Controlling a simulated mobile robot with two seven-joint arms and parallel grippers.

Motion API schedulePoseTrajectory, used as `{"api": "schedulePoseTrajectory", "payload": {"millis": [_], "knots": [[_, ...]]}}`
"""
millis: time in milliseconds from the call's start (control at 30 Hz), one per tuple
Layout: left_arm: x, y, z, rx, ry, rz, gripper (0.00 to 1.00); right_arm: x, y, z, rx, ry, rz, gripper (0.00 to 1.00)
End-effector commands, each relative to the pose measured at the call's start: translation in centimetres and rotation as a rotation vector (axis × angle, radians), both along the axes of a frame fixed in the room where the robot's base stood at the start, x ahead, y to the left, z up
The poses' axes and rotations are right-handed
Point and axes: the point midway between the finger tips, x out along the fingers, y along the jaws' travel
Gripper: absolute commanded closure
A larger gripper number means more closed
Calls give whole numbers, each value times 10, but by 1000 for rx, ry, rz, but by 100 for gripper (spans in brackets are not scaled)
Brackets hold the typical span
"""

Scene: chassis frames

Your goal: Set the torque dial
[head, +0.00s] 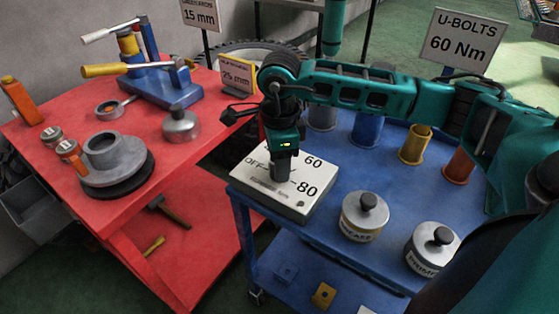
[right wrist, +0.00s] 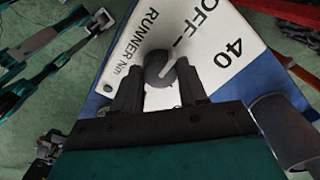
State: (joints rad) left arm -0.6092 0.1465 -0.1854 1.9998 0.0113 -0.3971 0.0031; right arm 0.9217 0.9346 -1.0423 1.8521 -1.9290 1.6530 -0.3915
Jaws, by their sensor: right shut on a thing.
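The torque dial box (head: 262,196) is white, with OFF, 60 and 80 printed on top, and sits at the left corner of the blue cart. My right gripper (head: 282,168) points straight down over its middle and hides most of the knob. In the right wrist view, the round grey knob (right wrist: 160,70) sits between the two dark fingers of the right gripper (right wrist: 158,92), which is shut on it. A pale pointer line on the knob slants up and right, roughly toward the OFF side; the exact setting is hard to read. OFF, 40 and RUNNER Nm show beside it.
The blue cart (head: 317,227) also carries a grease tin (head: 364,218), a primer tin (head: 430,252) and several coloured cups behind my right arm. A U-BOLTS 60 Nm sign (head: 462,41) stands behind. The red bench (head: 195,170) at left holds tools and parts.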

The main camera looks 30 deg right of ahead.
Motion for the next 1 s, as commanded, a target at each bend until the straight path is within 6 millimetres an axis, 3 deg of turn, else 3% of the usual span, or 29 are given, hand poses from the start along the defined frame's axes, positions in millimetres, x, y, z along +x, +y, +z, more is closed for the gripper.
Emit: {"api": "schedulePoseTrajectory", "payload": {"millis": [300, 600, 767, 1000], "knots": [[-1, 0, -1, 2, 4, -1, 35, 0, 0, 0, -1, -2, 1, 32], [-3, 1, -4, 3, 10, -1, 35, 1, 0, 5, 0, -2, 0, 32], [-2, 1, -1, 3, 7, 0, 35, 1, 0, 30, 0, -5, 1, 32], [-3, 2, 1, 8, 6, 2, 35, 1, 0, 85, 1, -7, 1, 32]]}}
